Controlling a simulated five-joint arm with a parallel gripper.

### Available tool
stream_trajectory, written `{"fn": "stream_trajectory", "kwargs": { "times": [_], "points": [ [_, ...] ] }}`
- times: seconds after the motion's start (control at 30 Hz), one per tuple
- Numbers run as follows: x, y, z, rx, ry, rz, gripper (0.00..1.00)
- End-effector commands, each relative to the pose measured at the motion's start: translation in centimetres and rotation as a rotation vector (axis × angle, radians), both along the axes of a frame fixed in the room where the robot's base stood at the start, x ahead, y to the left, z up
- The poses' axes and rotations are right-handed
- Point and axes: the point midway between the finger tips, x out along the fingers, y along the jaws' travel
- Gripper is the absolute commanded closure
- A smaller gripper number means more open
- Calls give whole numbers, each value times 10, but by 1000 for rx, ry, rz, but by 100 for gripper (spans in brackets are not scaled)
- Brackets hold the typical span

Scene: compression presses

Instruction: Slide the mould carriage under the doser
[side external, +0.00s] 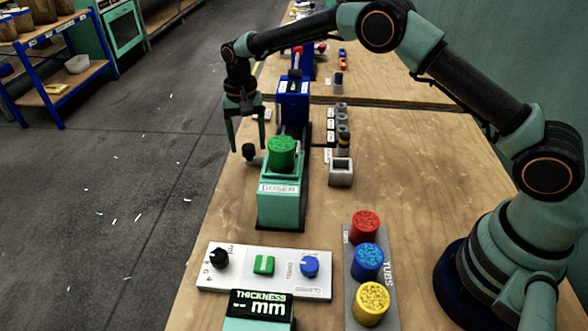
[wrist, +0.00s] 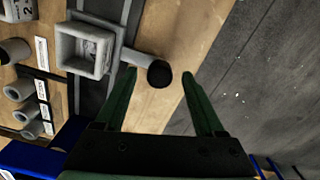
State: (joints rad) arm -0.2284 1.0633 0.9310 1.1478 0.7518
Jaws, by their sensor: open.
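The mould carriage (wrist: 68,48) is a grey square open-topped box on a dark rail in the wrist view. A grey handle with a black round knob (wrist: 158,73) sticks out from its right side. My gripper (wrist: 160,77) is open, with its green fingertips on either side of the knob, apart from it. In the side view my gripper (side external: 247,146) points down at the knob (side external: 249,151), left of the doser. The doser (side external: 280,207) is a teal block with a green tub (side external: 282,152) on top. The carriage body is hidden behind it there.
A blue press (side external: 292,104) stands on the rail behind the doser. Grey cups (side external: 342,118) and a square grey holder (side external: 340,174) stand to the right. A control panel (side external: 264,271) and red, blue and yellow tubs (side external: 368,263) are in front.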

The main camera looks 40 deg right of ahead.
Motion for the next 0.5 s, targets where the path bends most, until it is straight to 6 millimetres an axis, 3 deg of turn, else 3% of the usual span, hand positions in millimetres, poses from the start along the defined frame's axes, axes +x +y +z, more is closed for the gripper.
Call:
{"fn": "stream_trajectory", "kwargs": {
  "times": [0.2, 0.47, 0.5],
  "points": [
    [0, 0, -13, 0, 0, 0, 29],
    [0, 0, -14, 0, -1, 0, 29],
    [0, 0, -14, 0, -1, 0, 44]
  ]
}}
